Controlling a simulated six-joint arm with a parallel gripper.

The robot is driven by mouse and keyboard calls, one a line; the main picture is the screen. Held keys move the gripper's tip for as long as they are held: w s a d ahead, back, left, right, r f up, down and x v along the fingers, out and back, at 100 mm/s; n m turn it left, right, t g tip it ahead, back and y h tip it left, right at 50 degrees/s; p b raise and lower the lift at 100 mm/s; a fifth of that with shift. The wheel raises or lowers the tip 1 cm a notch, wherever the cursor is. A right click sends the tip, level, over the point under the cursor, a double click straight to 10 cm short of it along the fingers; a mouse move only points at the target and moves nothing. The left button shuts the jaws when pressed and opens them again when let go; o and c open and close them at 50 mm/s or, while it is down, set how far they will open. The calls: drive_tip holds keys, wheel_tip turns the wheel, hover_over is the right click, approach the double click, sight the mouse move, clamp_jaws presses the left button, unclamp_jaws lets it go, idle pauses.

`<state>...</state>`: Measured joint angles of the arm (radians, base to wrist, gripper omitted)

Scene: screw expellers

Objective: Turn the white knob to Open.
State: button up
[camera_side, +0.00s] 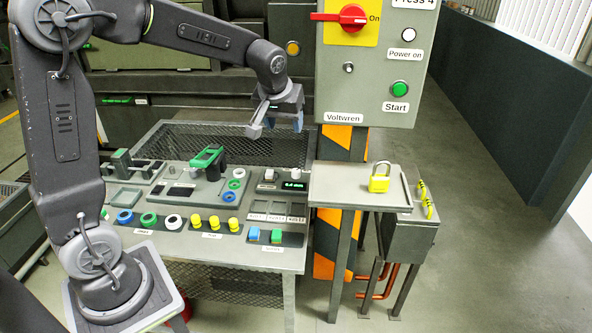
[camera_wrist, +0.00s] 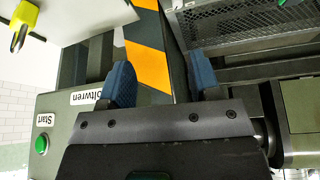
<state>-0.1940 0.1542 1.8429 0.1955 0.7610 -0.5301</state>
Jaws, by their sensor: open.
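No knob labelled Open can be made out in either view. A small pale round fitting (camera_side: 348,67) is on the grey Voltwren panel (camera_side: 332,92), and a small white piece (camera_side: 268,174) is on the box with a lit display on the bench; I cannot tell if either is the white knob. My gripper (camera_side: 277,122) hangs above the back right of the bench, left of the panel. In the wrist view my gripper (camera_wrist: 161,80) shows two blue fingers apart, with nothing between them.
A red switch (camera_side: 342,17) and green Start button (camera_side: 400,89) are on the panel. A yellow padlock (camera_side: 379,181) sits on a side tray (camera_side: 335,196). The bench (camera_side: 285,258) holds coloured rings, yellow pieces and a green-topped fixture (camera_side: 207,157). A striped post (camera_side: 336,140) stands below the panel.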

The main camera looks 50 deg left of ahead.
drive_tip(key=w+a+f+n, duration=0.2)
drive_tip(key=w+a+f, duration=0.4)
drive_tip(key=w+f, duration=0.1)
drive_tip(key=n+g+y, duration=0.1)
approach(296, 170)
drive_tip(key=x, duration=0.9)
drive_tip(key=shift+f, duration=0.1)
drive_tip(key=shift+c, duration=0.5)
drive_tip(key=c, duration=0.8)
